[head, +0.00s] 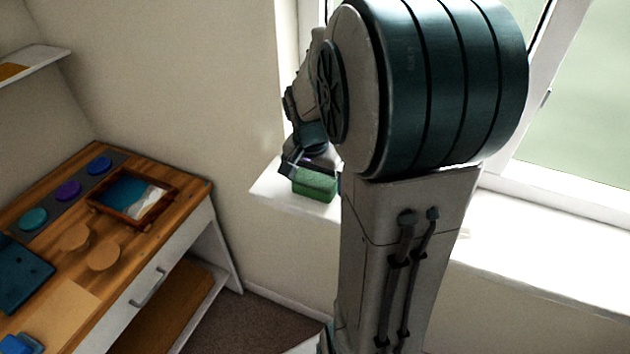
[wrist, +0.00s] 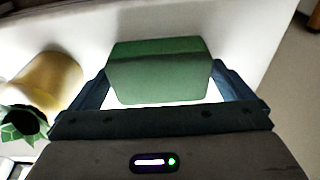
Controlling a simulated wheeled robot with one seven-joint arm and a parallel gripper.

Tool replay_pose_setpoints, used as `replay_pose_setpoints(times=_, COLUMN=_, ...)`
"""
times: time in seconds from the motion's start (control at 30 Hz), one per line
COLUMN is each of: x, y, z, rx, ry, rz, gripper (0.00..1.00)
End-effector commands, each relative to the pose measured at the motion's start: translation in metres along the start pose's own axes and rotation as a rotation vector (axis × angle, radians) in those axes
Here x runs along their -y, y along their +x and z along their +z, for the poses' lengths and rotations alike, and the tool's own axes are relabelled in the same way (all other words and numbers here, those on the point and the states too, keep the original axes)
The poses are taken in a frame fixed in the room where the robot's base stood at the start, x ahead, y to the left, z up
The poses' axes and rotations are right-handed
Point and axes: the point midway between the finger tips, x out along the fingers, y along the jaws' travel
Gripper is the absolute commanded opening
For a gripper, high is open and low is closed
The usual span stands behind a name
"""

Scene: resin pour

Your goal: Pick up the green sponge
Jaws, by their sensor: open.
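The green sponge (head: 315,184) is a block on the white window sill, partly hidden behind my arm in the head view. In the wrist view the sponge (wrist: 160,72) lies between the two fingers of my gripper (wrist: 160,85). The gripper is open, with one finger at each side of the sponge. In the head view my gripper (head: 292,165) is at the sponge's left, and part of it is hidden by my arm. I cannot tell whether the fingers touch the sponge.
A golden cylinder (wrist: 48,85) and a green leafy thing (wrist: 22,125) stand close to the left finger. The window sill (head: 540,262) runs on to the right.

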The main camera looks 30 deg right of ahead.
Motion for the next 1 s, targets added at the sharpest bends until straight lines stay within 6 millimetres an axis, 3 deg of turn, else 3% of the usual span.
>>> replay_pose_setpoints(times=0.27, x=0.000, y=0.004, z=0.000, rx=-0.001, ry=0.000, rz=-0.001, gripper=1.00)
replay_pose_setpoints(times=0.4, x=0.000, y=0.003, z=0.000, rx=-0.001, ry=0.000, rz=-0.001, gripper=0.65)
replay_pose_setpoints(times=0.77, x=0.000, y=0.001, z=-0.001, rx=-0.002, ry=0.000, rz=-0.001, gripper=0.64)
replay_pose_setpoints(times=1.0, x=0.000, y=-0.025, z=-0.005, rx=-0.005, ry=0.001, rz=-0.004, gripper=0.64)
